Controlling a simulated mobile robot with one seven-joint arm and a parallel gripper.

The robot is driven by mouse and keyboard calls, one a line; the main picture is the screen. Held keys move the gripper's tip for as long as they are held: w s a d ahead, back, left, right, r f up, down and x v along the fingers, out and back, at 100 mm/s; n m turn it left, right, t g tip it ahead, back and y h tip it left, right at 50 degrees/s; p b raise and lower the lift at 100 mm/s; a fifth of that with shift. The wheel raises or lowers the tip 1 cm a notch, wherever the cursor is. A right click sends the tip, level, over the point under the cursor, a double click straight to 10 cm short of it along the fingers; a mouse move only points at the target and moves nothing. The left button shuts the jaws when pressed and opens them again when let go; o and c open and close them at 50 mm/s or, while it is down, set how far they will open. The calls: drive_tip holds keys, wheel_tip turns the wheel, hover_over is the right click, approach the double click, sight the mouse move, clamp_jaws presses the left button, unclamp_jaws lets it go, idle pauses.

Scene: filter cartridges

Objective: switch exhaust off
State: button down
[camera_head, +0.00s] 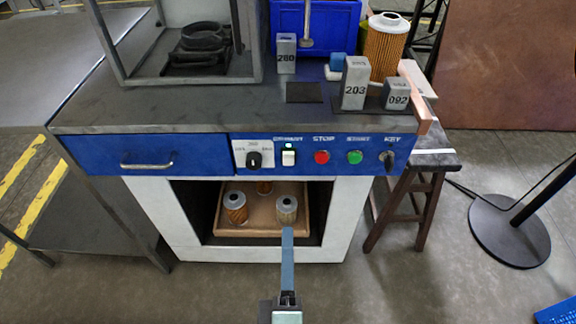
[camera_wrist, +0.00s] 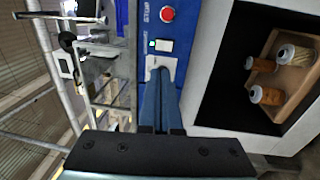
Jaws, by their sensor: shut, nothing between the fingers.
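The exhaust switch (camera_head: 289,158) is a white rocker on the blue front panel, under a small pale indicator and the exhaust label. It also shows in the wrist view (camera_wrist: 164,46), with its indicator looking lit greenish-white. I cannot tell which way the rocker is tilted. My gripper (camera_head: 287,231) is shut and empty. In the head view its tip shows below the switch, in front of the oven opening. In the wrist view the shut fingers (camera_wrist: 160,76) point toward the panel, overlapping the white dial plate beside the switch. They look apart from the switch.
The black dial (camera_head: 254,160) is left of the switch; the red stop button (camera_head: 322,157), green start button (camera_head: 355,157) and key (camera_head: 387,158) are right. Below, a tray (camera_head: 262,233) holds several cartridges in the open chamber. Weights (camera_head: 355,84) stand on the bench.

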sight(288, 157)
drive_tip(key=shift+w, duration=0.15)
drive_tip(key=w, duration=0.4)
drive_tip(key=w+r, duration=0.1)
drive_tip(key=w, duration=0.4)
drive_tip(key=w+b, duration=0.1)
drive_tip(key=w, duration=0.3)
drive_tip(key=shift+w+r, duration=0.35)
drive_tip(key=shift+r, duration=0.05)
